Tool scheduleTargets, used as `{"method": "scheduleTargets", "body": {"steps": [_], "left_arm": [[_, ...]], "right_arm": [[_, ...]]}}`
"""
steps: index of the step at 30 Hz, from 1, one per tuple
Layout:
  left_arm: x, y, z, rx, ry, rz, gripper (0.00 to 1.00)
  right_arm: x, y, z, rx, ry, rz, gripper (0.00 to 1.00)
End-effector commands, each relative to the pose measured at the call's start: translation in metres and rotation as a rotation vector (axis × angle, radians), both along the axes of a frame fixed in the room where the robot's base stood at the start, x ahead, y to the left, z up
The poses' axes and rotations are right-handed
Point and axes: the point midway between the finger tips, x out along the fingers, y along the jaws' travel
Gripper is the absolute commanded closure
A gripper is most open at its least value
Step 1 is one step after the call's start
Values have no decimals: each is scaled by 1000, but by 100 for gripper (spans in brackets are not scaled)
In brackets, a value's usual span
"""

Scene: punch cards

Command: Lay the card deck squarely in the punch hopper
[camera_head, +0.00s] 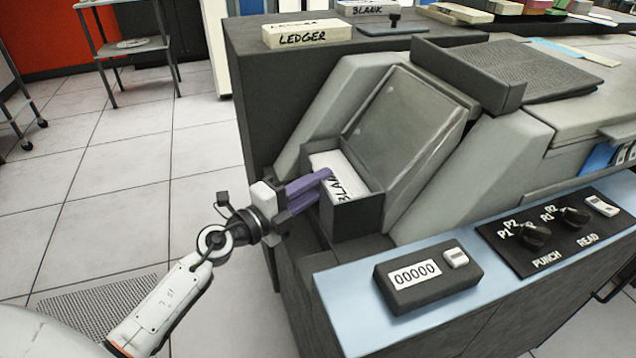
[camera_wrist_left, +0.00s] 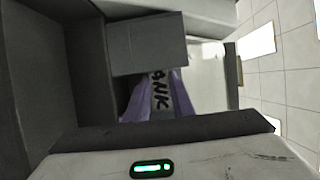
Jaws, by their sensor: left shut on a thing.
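The card deck (camera_head: 333,162) is a white block with "BLANK" lettered on its edge. It sits inside the punch hopper (camera_head: 359,216), a dark grey open-topped box at the foot of the sloped glass cover. My left gripper (camera_head: 325,186), with purple fingers, reaches in from the left and is shut on the deck. In the left wrist view the deck (camera_wrist_left: 158,93) shows its "ANK" letters between the purple fingers, partly hidden by a grey hopper wall (camera_wrist_left: 150,43). I cannot tell whether the deck rests on the hopper floor. My right gripper is not in view.
A "LEDGER" deck (camera_head: 307,33) and another "BLANK" deck (camera_head: 367,7) lie on the machine top. A counter box (camera_head: 427,281) and a knob panel (camera_head: 560,228) are on the blue front ledge. Open tiled floor lies left.

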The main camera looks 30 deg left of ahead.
Motion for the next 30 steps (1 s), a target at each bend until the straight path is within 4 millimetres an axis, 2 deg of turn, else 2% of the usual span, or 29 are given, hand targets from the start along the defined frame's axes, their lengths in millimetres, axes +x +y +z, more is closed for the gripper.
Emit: {"method": "scheduleTargets", "body": {"steps": [3,4,6,7,17,22,23,30], "left_arm": [[0,0,1,-1,-4,1,100],[0,0,-1,0,0,0,73],[0,0,-1,0,0,0,62],[0,0,-1,0,0,0,60],[0,0,-3,1,5,0,60],[0,0,14,0,4,0,60],[-6,2,8,1,9,1,60],[-55,18,8,0,7,0,60]], "right_arm": [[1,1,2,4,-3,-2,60],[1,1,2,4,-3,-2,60],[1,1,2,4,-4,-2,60],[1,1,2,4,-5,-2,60],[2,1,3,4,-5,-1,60],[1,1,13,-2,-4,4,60],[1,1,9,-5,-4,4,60],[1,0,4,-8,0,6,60]]}}
